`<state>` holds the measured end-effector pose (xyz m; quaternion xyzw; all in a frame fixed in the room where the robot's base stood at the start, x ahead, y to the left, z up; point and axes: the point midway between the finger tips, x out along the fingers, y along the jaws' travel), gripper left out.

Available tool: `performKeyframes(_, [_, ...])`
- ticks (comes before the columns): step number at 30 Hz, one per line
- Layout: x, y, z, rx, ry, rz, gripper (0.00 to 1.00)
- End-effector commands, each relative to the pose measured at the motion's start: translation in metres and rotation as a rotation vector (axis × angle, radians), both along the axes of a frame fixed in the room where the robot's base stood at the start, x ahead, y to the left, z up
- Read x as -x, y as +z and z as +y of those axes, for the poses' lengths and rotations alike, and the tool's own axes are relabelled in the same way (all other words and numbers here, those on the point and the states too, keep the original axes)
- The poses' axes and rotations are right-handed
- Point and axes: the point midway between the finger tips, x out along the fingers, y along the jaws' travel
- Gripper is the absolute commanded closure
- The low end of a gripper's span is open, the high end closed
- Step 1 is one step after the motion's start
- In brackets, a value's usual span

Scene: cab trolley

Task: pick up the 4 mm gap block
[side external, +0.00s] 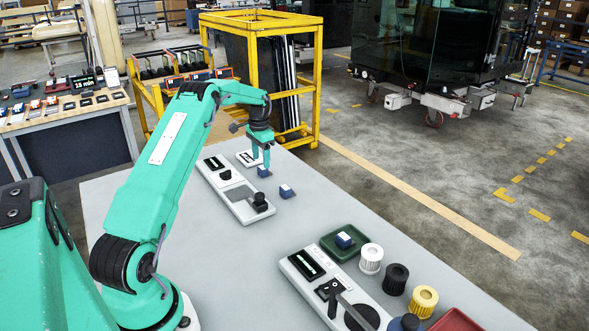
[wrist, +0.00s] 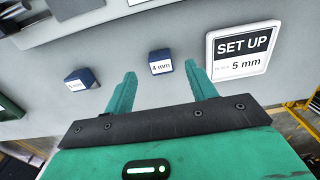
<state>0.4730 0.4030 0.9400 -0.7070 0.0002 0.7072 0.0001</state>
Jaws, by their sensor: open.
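The 4 mm gap block (wrist: 160,62) is a small dark blue block with a white label reading "4 mm". In the wrist view it sits between the tips of my open gripper (wrist: 160,70), with a gap to each finger. In the side view the block (side external: 264,171) stands on the grey table just below my gripper (side external: 261,161), whose fingers point down. The fingers hold nothing. Whether the fingertips reach down beside the block is hard to tell.
A similar blue block (side external: 287,191) stands nearby. A white card (wrist: 240,50) reads "SET UP" and "5 mm". A grey device panel (side external: 235,190) lies left of the blocks. A green tray (side external: 330,249) with another block and several capped cylinders stand toward the front.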

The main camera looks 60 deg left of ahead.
Motion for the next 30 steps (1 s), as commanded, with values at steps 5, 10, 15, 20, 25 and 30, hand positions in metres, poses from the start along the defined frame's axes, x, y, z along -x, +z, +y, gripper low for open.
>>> performKeyframes(5, [0.001, -0.020, 0.000, 0.001, 0.000, 0.002, 0.44])
performKeyframes(10, [0.001, -0.038, 0.000, 0.001, 0.000, 0.001, 0.44])
performKeyframes(15, [0.001, -0.046, 0.000, 0.000, 0.000, 0.000, 0.44])
performKeyframes(20, [0.001, -0.046, 0.000, 0.000, 0.000, 0.000, 0.44])
performKeyframes(25, [0.001, -0.046, 0.000, 0.000, 0.000, 0.000, 0.44])
performKeyframes(30, [0.001, -0.046, 0.000, 0.000, 0.000, 0.000, 0.50])
